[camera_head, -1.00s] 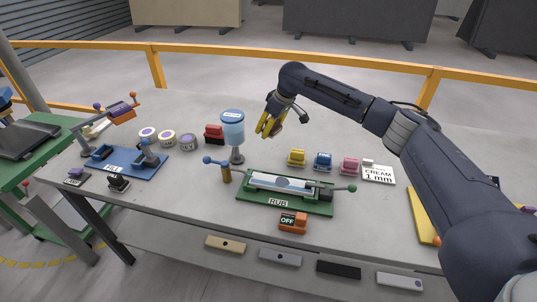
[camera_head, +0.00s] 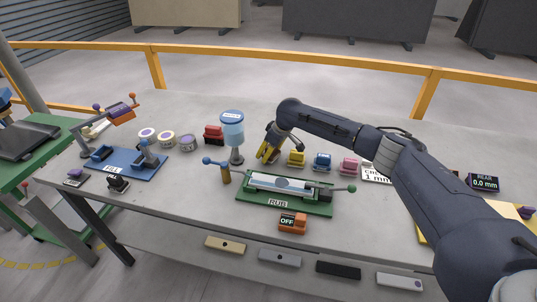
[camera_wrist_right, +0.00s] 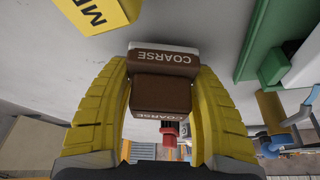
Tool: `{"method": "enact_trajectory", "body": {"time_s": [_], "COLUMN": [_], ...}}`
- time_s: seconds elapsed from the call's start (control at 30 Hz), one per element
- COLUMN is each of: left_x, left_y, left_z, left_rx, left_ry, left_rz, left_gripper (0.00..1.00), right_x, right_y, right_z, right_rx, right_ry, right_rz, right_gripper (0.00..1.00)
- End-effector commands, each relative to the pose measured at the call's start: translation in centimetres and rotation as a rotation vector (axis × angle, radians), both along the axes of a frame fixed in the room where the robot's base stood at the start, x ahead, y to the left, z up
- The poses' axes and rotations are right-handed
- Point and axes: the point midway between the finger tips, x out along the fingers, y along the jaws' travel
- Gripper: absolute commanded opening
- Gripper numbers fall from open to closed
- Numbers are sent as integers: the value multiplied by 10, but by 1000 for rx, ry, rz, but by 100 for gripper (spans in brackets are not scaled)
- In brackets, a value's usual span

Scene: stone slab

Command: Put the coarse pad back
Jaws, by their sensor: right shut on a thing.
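The coarse pad (camera_wrist_right: 162,92) is a brown block marked COARSE in the right wrist view. My right gripper (camera_head: 266,158) is shut on it, with a yellow finger on each side of the block. In the head view the gripper is low over the slab, just left of the yellow pad (camera_head: 297,159), which also shows in the wrist view (camera_wrist_right: 96,14). I cannot tell whether the coarse pad touches the slab. My left gripper is not in view.
A blue pad (camera_head: 322,161) and a pink pad (camera_head: 348,166) stand right of the yellow one. The green RUB fixture (camera_head: 262,203) lies in front. A blue-topped dispenser (camera_head: 232,128) stands close left of the gripper.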

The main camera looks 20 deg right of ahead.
Motion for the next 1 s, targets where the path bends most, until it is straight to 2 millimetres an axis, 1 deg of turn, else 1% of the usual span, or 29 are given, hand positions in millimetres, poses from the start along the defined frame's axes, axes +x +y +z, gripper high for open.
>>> {"method": "enact_trajectory", "body": {"time_s": [0.03, 0.1, 0.5, 0.53, 0.7, 1.0], "left_x": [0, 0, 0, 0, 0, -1], "left_y": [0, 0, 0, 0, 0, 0], "left_z": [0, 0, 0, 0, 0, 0], "left_rx": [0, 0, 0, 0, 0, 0], "left_ry": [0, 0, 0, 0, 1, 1], "left_rz": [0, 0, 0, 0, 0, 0], "left_gripper": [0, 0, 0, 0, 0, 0], "right_x": [0, 0, 0, 0, 0, 0], "right_y": [0, 0, 0, 0, 0, 0], "right_z": [-6, -10, -13, -13, -13, -10], "right_rx": [-1, -1, 0, 0, 0, -1], "right_ry": [2, -1, 0, 0, 0, -1], "right_rz": [-1, 0, 1, 1, 1, 1], "right_gripper": [29, 29, 29, 60, 80, 80]}}
